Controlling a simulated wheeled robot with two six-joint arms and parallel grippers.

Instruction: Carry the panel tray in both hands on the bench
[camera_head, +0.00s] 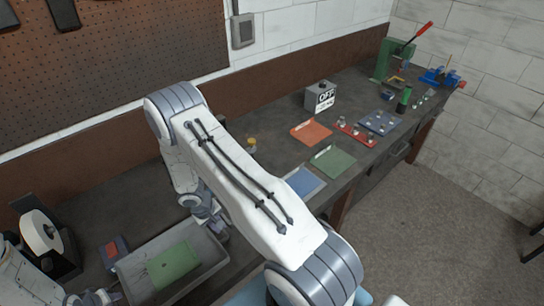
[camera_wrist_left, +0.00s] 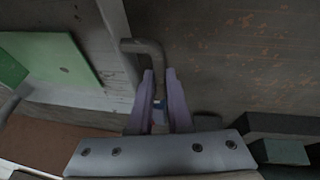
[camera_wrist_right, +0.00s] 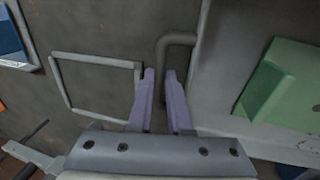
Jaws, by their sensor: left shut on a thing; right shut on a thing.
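The panel tray (camera_head: 207,252) is a grey, shallow, open box at the lower left of the head view. A green panel (camera_head: 174,265) lies inside it. My left gripper (camera_head: 108,297) is at the tray's near-left end. In the left wrist view its fingers (camera_wrist_left: 160,78) are closed on a grey bar handle (camera_wrist_left: 146,46). My right gripper (camera_head: 218,222) is at the opposite end, partly hidden by my arm. In the right wrist view its fingers (camera_wrist_right: 160,78) are closed at the other handle (camera_wrist_right: 176,40). I cannot tell whether the tray touches the bench.
A roll on a dark stand (camera_head: 42,232) and a small red-and-blue box (camera_head: 113,250) stand left of the tray. A pale rectangular outline (camera_wrist_right: 97,62) marks bare bench beside it. Red (camera_head: 311,132), green (camera_head: 333,162) and blue (camera_head: 303,182) panels lie further right, below the OFF box (camera_head: 320,97).

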